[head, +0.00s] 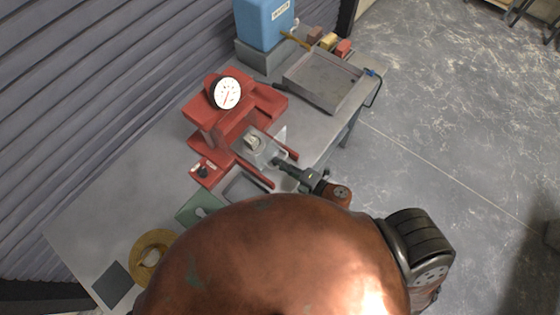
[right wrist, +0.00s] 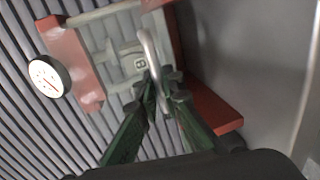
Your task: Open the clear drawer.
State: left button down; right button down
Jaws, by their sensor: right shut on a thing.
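A red machine (head: 215,128) with a round white dial (head: 227,93) stands on the workbench. The clear drawer (head: 262,147) sits low in its front, between red side rails, with a pale object visible inside. In the right wrist view the clear drawer (right wrist: 112,38) shows a small tag marked 8, and a curved grey handle (right wrist: 149,48) stands out from it. My right gripper (head: 279,163) is at the drawer's front. Its dark green fingers (right wrist: 163,88) are shut on the handle. How far the drawer is out is hard to tell. My left gripper is not in view.
A grey tray (head: 322,82), a blue container (head: 263,22) and small coloured blocks (head: 328,41) are at the bench's far end. A tan ring (head: 152,256) and a dark square (head: 113,285) lie near. Open floor (head: 440,110) is to the right.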

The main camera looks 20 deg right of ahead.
jog(key=c, duration=2.3)
grip_release()
jog(key=shift+c, duration=0.2)
jog(key=shift+o, duration=1.3)
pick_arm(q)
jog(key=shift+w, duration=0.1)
pick_arm(e)
jog(key=v, duration=1.2)
